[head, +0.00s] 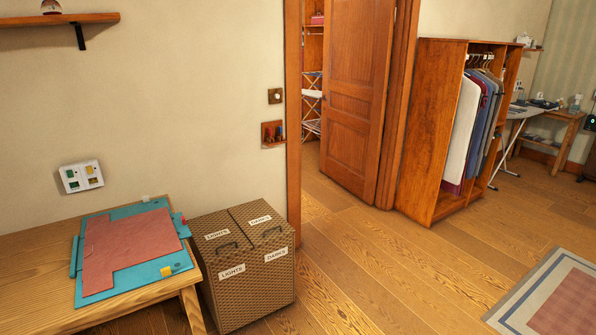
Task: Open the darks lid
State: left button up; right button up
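A woven brown hamper (245,285) stands on the floor against the wall, right of a wooden table. Its top is split into two lids side by side. The right one is the darks lid (266,222), with a white "DARKS" label and a dark handle; it lies flat and looks shut. The left one is the lights lid (221,245), labelled "LIGHTS", also flat. Matching labels are on the hamper's front. Neither of my grippers shows in the head view.
The wooden table (35,275) close on the left holds a teal board (150,275) with a folded pink cloth (130,243). Behind the hamper is a doorway with an open wooden door (355,100). A wardrobe (430,130) stands at right. Floor (390,270) right of the hamper is clear.

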aim_at(259, 222)
jog(key=i+l+u, duration=0.3)
jog(key=i, duration=0.3)
jog(key=i+l+u, duration=0.3)
jog(key=i+l, duration=0.2)
